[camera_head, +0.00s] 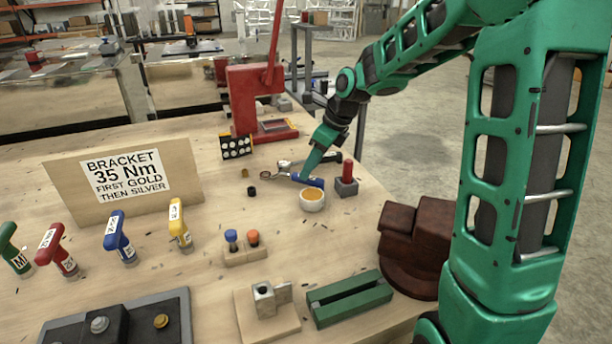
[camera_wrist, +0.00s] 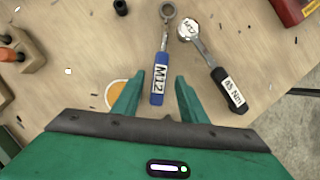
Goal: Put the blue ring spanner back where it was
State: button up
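The blue ring spanner (camera_wrist: 159,84) shows in the wrist view with a blue handle marked M12 and a metal ring end pointing away from me. In the head view its blue handle (camera_head: 313,182) is by my gripper at the far right of the bench. My gripper (camera_wrist: 160,76) is open, with one finger on each side of the handle and gaps between them. In the head view my gripper (camera_head: 304,177) reaches down from the right. The spanner seems to lie on the bench top. A wrench with a black handle (camera_wrist: 229,92) and a round head marked M12 lies to its right.
A grey block with a red pin (camera_head: 346,187) is just right. A red press (camera_head: 258,100) stands behind. Several coloured T-handles and a sign board (camera_head: 178,158) stand left.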

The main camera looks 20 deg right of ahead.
jog(key=v, duration=0.7)
jog(key=shift+s+r, duration=0.1)
